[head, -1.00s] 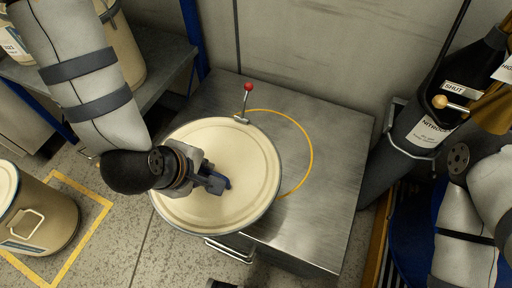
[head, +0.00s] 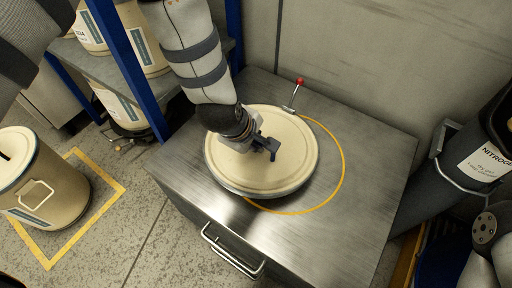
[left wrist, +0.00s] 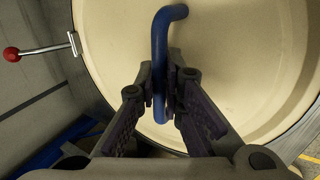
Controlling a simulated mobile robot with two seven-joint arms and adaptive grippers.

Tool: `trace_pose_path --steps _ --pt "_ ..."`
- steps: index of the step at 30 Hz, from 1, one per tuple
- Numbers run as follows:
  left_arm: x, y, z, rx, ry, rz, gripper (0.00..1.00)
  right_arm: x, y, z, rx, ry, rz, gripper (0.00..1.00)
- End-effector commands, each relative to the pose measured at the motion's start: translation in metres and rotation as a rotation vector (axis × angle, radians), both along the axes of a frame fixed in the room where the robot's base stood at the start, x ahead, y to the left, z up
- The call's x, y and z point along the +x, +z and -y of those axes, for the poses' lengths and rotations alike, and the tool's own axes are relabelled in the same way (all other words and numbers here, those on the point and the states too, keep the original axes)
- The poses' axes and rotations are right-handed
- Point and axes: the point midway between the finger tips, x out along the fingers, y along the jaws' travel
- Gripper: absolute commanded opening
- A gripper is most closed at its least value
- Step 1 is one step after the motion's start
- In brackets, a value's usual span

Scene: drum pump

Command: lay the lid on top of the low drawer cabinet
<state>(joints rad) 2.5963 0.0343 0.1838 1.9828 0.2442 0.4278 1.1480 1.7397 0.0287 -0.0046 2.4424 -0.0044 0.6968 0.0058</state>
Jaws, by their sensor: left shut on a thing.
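The round cream lid (head: 285,172) is over the steel top of the low drawer cabinet (head: 378,165). My left gripper (head: 268,148) is shut on the lid's handle. In the left wrist view, the gripper (left wrist: 161,100) pinches the bent blue handle (left wrist: 160,45), and the lid (left wrist: 235,60) fills most of the picture. The lid looks about level. It covers the left part of an orange ring (head: 343,170) marked on the cabinet top, and lies left of the ring's centre. I cannot tell whether it touches the top. My right gripper is out of view.
A lever with a red knob (head: 299,81) stands behind the lid; it also shows in the left wrist view (left wrist: 12,54). A drum (head: 50,195) stands on the floor at left. A blue-posted shelf (head: 128,75) holds more drums. A nitrogen cylinder (head: 470,150) is at right.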

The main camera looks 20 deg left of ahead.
Motion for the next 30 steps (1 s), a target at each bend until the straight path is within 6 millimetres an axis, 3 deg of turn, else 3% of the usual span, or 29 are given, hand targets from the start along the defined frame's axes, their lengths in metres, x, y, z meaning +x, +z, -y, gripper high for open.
trace_pose_path --steps 6,15,16,18,26,30 --pt "0.003 -0.035 0.0 0.002 -0.001 0.0 0.0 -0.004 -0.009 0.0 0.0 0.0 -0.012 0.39" --pt "0.003 -0.036 0.0 0.001 0.0 0.003 0.0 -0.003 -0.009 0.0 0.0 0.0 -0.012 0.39" --pt "0.003 -0.035 0.0 0.001 0.0 0.001 0.15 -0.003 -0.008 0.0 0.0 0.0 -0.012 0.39" --pt "0.003 -0.035 0.0 0.001 0.0 0.001 0.29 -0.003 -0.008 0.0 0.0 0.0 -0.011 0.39" --pt "0.003 -0.035 0.0 0.001 0.0 0.001 0.29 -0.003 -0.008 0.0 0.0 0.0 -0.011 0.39" --pt "-0.002 -0.018 -0.001 0.0 0.0 0.003 0.29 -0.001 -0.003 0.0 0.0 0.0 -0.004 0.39"
